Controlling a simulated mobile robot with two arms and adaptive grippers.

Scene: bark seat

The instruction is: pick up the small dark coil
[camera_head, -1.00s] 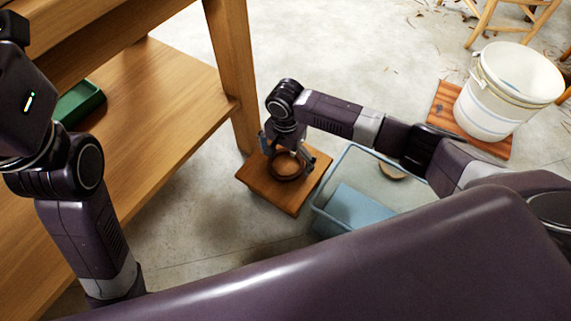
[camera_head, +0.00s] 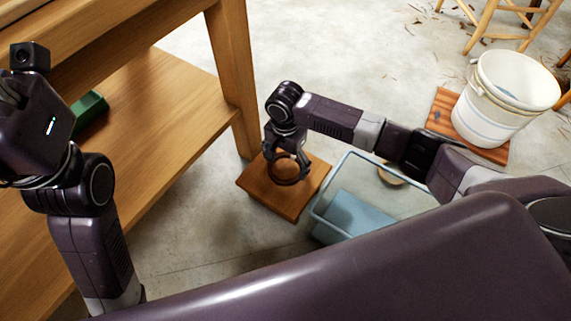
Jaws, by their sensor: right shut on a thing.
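The small dark coil (camera_head: 284,180) is a dark ring at the wooden board (camera_head: 290,207) on the floor, beside the bench leg. My right gripper (camera_head: 287,166) points down over the board and is shut on the coil's rim. I cannot tell whether the coil still touches the board. My left arm is at the left edge of the view, and its fingers (camera_head: 10,95) are cut off and unclear.
A clear bluish bin (camera_head: 324,216) stands just right of the board, with a round tan piece (camera_head: 390,176) in it. A white bucket (camera_head: 500,100) stands on a reddish board (camera_head: 440,113). A wooden bench (camera_head: 165,90) with a green tray (camera_head: 90,108) fills the left.

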